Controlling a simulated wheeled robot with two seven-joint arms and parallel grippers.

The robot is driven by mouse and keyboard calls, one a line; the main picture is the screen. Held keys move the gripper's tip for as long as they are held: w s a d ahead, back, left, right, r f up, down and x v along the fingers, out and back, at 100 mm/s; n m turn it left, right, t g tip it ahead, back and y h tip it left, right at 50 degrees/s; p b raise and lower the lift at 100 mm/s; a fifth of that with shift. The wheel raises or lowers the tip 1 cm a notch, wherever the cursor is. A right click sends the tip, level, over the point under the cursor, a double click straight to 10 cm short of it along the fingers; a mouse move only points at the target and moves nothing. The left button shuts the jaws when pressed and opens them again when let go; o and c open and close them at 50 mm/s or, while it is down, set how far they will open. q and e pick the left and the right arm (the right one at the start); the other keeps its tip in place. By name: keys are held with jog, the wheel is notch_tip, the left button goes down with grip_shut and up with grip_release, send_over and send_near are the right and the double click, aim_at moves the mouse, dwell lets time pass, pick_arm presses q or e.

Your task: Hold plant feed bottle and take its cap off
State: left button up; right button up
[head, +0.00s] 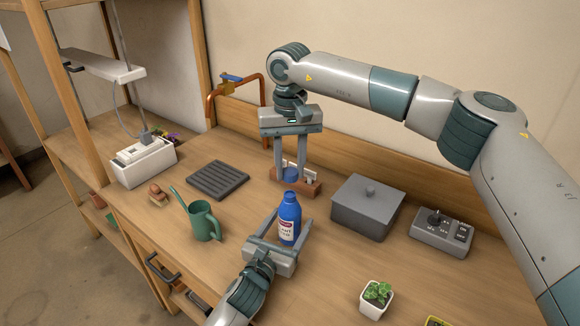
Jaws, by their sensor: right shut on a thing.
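My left gripper (291,219) comes from the front, with one finger on each side of the bottle. Whether both fingers press on it is not clear. My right gripper (290,172) points down from above, behind the bottle's top in the picture. It is shut on a small blue cap (291,175), which appears apart from the bottle. The bottle's lower part is partly hidden by my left gripper.
A wooden block with white pieces (308,188) is behind the cap. A grey lidded box (364,207) and a control box (442,232) are right. A green watering can (204,221), dark ribbed mat (218,180) and white container (145,164) are left. A potted plant (375,298) is at front right.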

pick_arm(q)
jog(key=shift+s, duration=0.1)
jog(key=b+v, duration=0.2)
jog(key=v, duration=0.8)
jog(key=shift+s+a+f, duration=0.1)
jog(key=shift+s, duration=0.1)
pick_arm(e)
jog(key=shift+f, duration=0.9)
pick_arm(q)
jog(key=shift+s+a, duration=0.25)
jog(key=shift+s, duration=0.4)
pick_arm(e)
jog(key=shift+f, duration=0.1)
